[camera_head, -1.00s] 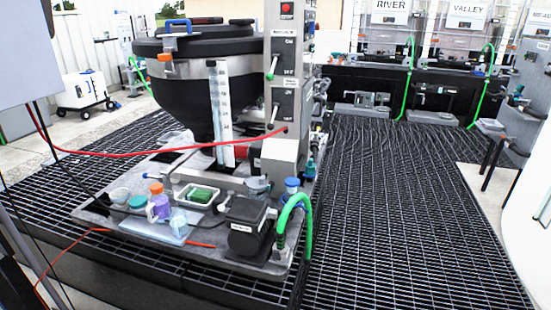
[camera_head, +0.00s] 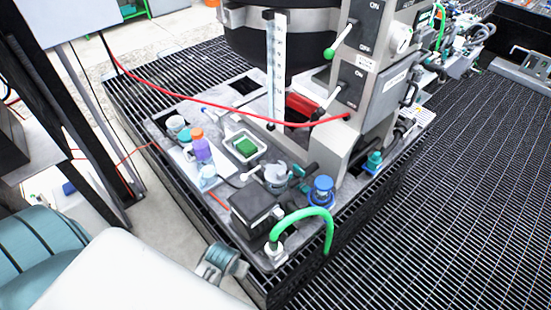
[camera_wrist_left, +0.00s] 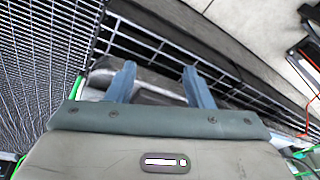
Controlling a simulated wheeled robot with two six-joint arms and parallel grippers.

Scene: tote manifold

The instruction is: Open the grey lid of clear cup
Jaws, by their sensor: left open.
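A small clear cup with a pale grey top (camera_head: 175,124) stands at the left back of the grey tray board in the head view, beside small bottles. It is too small to make out the lid's fit. My left gripper (camera_wrist_left: 157,75) is open in the left wrist view, with two blue-grey fingers apart and nothing seen between them. In the head view my left arm reaches in from the lower left, in front of the board and well apart from the cup. My right gripper is not in view.
A black box (camera_head: 256,208) and green hose (camera_head: 318,213) stand at the board's front. A red hose (camera_head: 210,113) crosses above it.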

